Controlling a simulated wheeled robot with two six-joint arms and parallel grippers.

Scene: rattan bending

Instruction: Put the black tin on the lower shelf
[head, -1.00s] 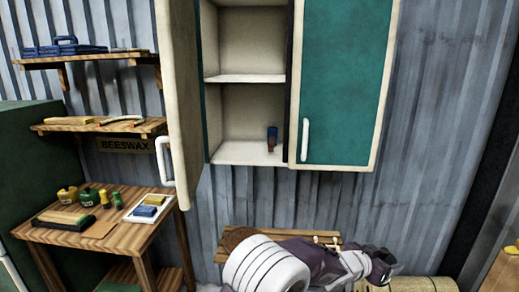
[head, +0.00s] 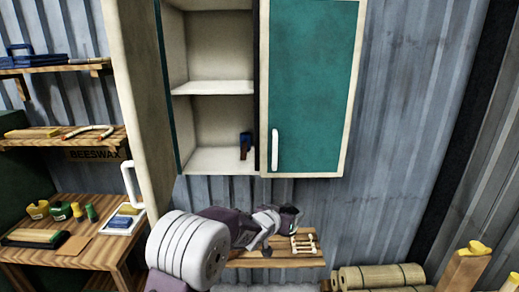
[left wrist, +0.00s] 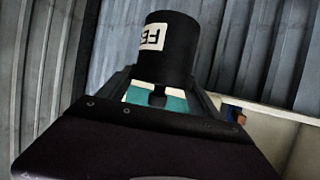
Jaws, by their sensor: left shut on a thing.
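My left gripper (left wrist: 160,92) is shut on the black tin (left wrist: 168,45), a dark cylinder with a white label, seen close in the left wrist view. In the head view my left gripper (head: 280,218) is below the wall cabinet (head: 350,90), in front of the corrugated wall; the tin is small and dark there. The cabinet's left door stands open. Inside, the lower shelf (head: 205,162) is at the bottom, under a middle shelf (head: 212,88). My right gripper is not in view.
A small blue and brown item (head: 245,146) stands at the right of the lower shelf; its left part is clear. The open door (head: 140,100) juts out at left. A wooden rack (head: 300,257) and rolled bundles (head: 380,277) lie below. A workbench (head: 75,262) stands at left.

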